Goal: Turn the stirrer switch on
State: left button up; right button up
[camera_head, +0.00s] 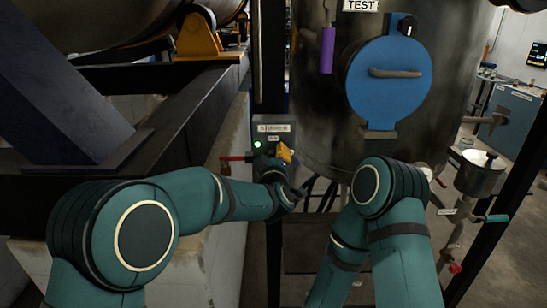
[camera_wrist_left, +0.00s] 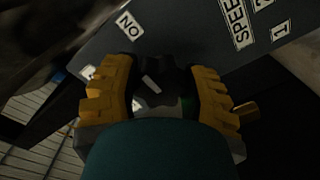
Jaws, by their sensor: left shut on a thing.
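The grey stirrer control box (camera_head: 273,128) is on the dark post in the middle of the head view, with a white label and a lit green lamp (camera_head: 257,144). My left gripper (camera_head: 284,153) is at the front of this box, its yellow fingers partly covering it. In the left wrist view my left gripper (camera_wrist_left: 160,92) has its yellow fingers on both sides of a dark switch knob (camera_wrist_left: 155,72) and is shut on it. White labels show on the panel (camera_wrist_left: 185,35) around it. The knob is hidden in the head view. My right gripper is out of view.
A steel vessel with a round blue hatch (camera_head: 388,80) stands behind and right of the box. A purple cylinder (camera_head: 327,50) hangs on it. A red-handled valve (camera_head: 237,158) is just left of the box. Black steel beams (camera_head: 170,115) lie to the left.

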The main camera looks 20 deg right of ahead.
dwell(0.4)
pick_arm(q)
jog(key=o, duration=1.2)
jog(key=v, duration=1.2)
